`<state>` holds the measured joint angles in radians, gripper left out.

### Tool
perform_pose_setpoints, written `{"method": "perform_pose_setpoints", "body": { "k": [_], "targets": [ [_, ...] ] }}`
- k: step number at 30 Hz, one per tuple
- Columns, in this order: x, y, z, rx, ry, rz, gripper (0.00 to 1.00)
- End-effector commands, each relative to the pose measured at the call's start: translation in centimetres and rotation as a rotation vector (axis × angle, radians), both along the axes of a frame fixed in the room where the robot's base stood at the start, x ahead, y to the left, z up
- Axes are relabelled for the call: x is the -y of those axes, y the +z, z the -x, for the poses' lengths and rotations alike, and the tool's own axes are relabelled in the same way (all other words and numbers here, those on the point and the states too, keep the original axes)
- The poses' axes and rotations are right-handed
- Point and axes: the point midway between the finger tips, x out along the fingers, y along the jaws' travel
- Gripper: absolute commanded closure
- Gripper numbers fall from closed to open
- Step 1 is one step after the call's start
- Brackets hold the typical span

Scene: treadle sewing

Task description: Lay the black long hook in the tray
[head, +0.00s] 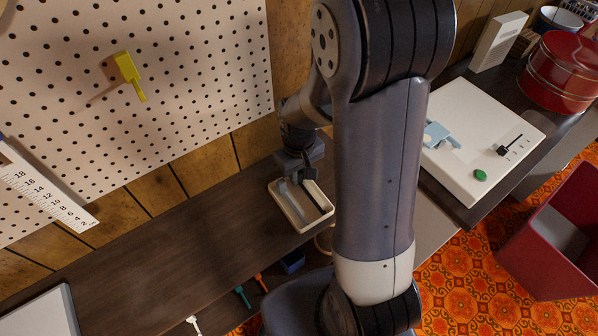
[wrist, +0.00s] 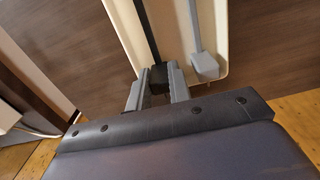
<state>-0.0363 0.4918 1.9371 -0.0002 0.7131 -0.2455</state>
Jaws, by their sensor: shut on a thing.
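The black long hook (wrist: 147,35) is held by its block-shaped end between the fingers of my gripper (wrist: 157,82) in the wrist view, its thin shaft running away over the tray. In the head view my gripper (head: 303,177) is at the back edge of the cream tray (head: 288,222), and the dark hook (head: 319,198) shows inside the tray's outline. I cannot tell whether the hook touches the tray floor. The tray's rim and floor also show in the wrist view (wrist: 173,30). A grey long hook (wrist: 204,64) lies in the tray, to the right of the black one.
The tray stands on a dark wooden shelf (head: 170,240) below a pegboard (head: 190,60) with a yellow hook (head: 128,70). Teal (head: 242,296) and orange (head: 261,283) pieces show below the shelf's front edge. A white machine bed (head: 480,120) is at right.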

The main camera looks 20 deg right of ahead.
Motion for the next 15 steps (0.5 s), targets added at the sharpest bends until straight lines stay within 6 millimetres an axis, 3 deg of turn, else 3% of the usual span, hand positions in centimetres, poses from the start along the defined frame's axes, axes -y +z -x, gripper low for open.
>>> {"method": "perform_pose_setpoints", "body": {
  "k": [5, 6, 15],
  "targets": [
    [0.00, 0.02, 0.00, 0.000, 0.000, 0.000, 1.00],
    [0.00, 0.02, 0.00, 0.000, 0.000, 0.000, 0.80],
    [0.00, 0.02, 0.00, 0.000, 0.000, 0.000, 0.56]
  ]
}}
